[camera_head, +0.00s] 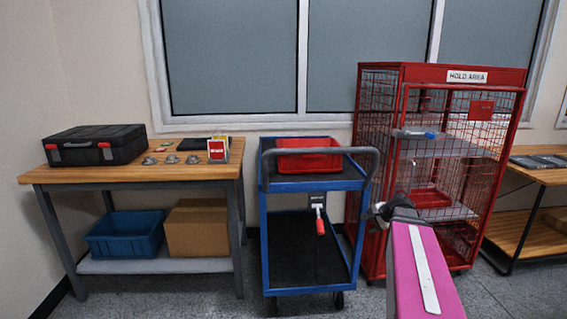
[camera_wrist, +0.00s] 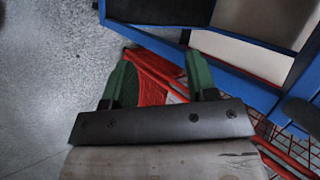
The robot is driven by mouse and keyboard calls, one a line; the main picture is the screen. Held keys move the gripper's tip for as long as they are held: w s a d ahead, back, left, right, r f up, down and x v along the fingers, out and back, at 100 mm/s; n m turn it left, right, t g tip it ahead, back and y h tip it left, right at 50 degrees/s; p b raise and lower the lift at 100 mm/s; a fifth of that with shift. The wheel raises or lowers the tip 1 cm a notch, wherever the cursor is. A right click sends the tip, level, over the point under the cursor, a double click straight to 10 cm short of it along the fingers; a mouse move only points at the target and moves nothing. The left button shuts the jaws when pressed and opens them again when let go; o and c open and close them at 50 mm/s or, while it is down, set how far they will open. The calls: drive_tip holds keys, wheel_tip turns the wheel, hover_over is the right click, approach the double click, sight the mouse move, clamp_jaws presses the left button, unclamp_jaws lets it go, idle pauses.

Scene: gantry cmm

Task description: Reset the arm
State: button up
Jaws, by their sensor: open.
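My gripper (camera_wrist: 160,78) shows in the wrist view with its two green fingers apart and nothing held between them. Beyond the fingers are grey floor, red framework and part of a blue frame. In the head view my arm rises at the lower right, in front of the red cage, with a pink link nearest the camera. The fingers cannot be made out there.
A blue cart (camera_head: 265,240) holding a red bin (camera_head: 308,160) stands left of my arm. The red cage (camera_head: 440,74) stands behind my arm. A wooden bench (camera_head: 100,176) with a black case (camera_head: 96,146) is at left. Floor shows between bench and cart.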

drive_tip(key=s+a+f+n+g+h, duration=0.4)
drive_tip(key=s+a+f+n+g, duration=0.2)
drive_tip(key=s+a+f+n, duration=0.5)
drive_tip(key=s+a+f, duration=0.2)
drive_tip(key=s+a, duration=0.2)
drive_tip(key=shift+s+a+f+n+g+h, duration=0.2)
drive_tip(key=shift+a+f+n+g+h, duration=0.1)
drive_tip(key=shift+f+n+g+h, duration=0.1)
